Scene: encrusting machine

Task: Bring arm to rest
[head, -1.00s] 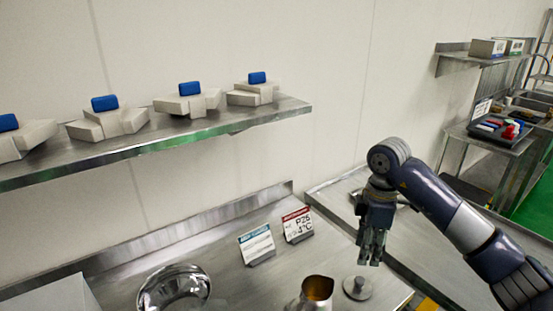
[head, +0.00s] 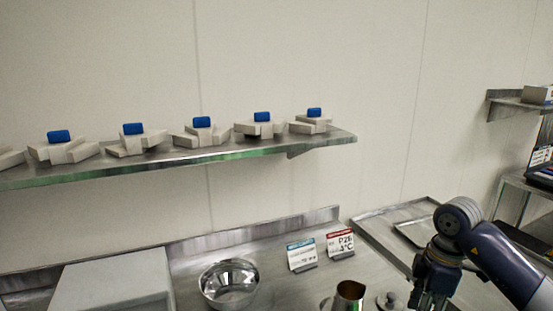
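My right gripper (head: 430,298) is at the lower right of the head view and points down over the steel table. Its fingertips are at or past the bottom edge, so I cannot tell if it is open or shut. It is just right of a small round metal lid (head: 389,301). My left gripper is not in the view.
A steel wall shelf (head: 240,149) holds several white pieces with blue tops. On the steel table (head: 205,252) are a metal bowl (head: 229,283), a metal jug (head: 349,294), two sign cards (head: 302,255) and a white box (head: 115,281). A tray (head: 413,232) lies at the right.

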